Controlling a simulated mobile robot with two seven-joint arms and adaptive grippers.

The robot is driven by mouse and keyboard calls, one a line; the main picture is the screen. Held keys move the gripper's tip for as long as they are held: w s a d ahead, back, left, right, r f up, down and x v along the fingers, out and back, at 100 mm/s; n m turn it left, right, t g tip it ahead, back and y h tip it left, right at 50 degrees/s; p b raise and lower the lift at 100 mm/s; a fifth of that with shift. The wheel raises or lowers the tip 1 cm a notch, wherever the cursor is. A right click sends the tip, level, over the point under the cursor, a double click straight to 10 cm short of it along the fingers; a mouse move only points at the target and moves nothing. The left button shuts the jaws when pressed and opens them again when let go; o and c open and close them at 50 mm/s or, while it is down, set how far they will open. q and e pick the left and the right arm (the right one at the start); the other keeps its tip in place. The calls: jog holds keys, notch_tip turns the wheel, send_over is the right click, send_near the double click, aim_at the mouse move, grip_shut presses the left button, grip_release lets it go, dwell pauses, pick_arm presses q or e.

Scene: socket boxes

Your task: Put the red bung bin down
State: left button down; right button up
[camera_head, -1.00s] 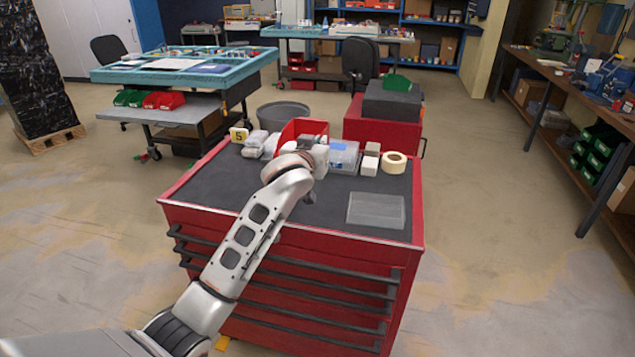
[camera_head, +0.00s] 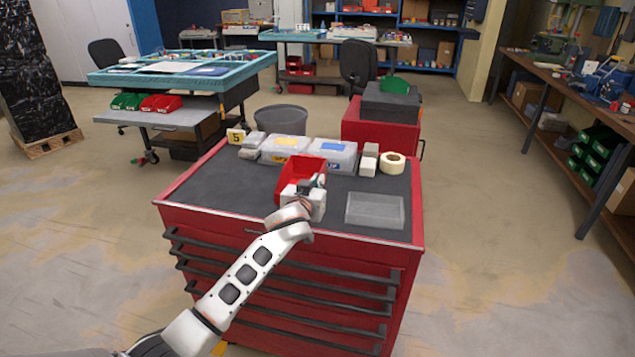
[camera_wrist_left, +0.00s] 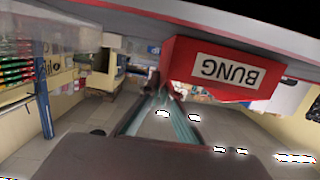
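The red bung bin (camera_head: 290,172) is upright over the middle of the dark top of the red tool cart (camera_head: 215,190). In the left wrist view the bin (camera_wrist_left: 208,52) appears upside down, with its white BUNG label readable. My left gripper (camera_head: 318,183) is at the bin's right side and appears shut on its wall; its fingers (camera_wrist_left: 158,85) meet the bin's edge in the wrist view. I cannot tell whether the bin's bottom touches the cart top. My right gripper is not in view.
Two clear lidded boxes (camera_head: 332,155) stand behind the bin, with small white boxes (camera_head: 368,165) and a tape roll (camera_head: 393,164) to their right. A yellow number 5 marker (camera_head: 236,136) is at back left. A clear tray (camera_head: 375,210) lies front right. The cart's left front is clear.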

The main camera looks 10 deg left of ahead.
pick_arm(q)
jog(key=c, duration=2.6)
grip_release()
jog(key=shift+f, duration=0.15)
jog(key=o, duration=0.3)
